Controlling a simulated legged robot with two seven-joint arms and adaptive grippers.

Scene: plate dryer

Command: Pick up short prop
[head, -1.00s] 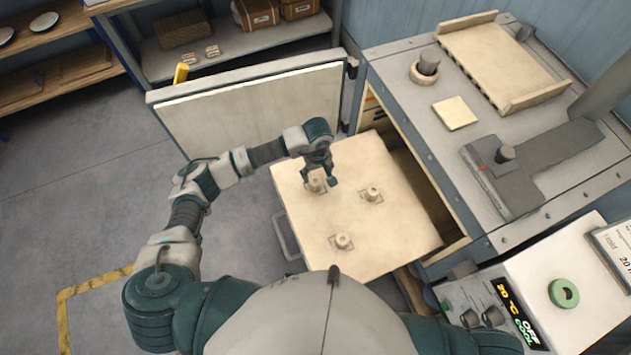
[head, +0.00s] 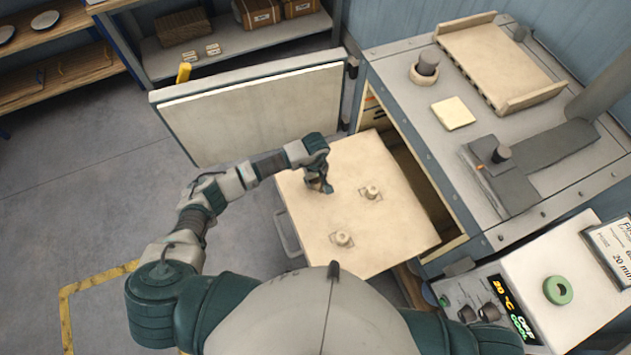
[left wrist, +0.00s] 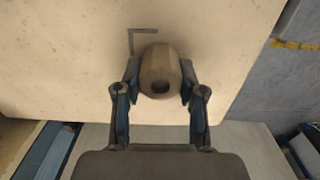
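My left gripper (head: 323,190) points down at the upper left part of a pale board (head: 385,235). In the left wrist view a beige prop (left wrist: 160,72) with a dark hole in its end sits between the two fingertips of this gripper (left wrist: 160,78). The fingers are very close on both sides; I cannot tell whether they press on it. In the head view the gripper hides most of this prop. Two other small props stand on the board, one to the right (head: 372,192) and one nearer my body (head: 342,239). My right gripper is not in view.
The open dryer door (head: 255,115) stands behind my left arm. The dryer's grey top (head: 400,75) is right of the board, with a cream square (head: 453,112) and a wooden tray (head: 500,62). A control panel (head: 495,300) is at lower right.

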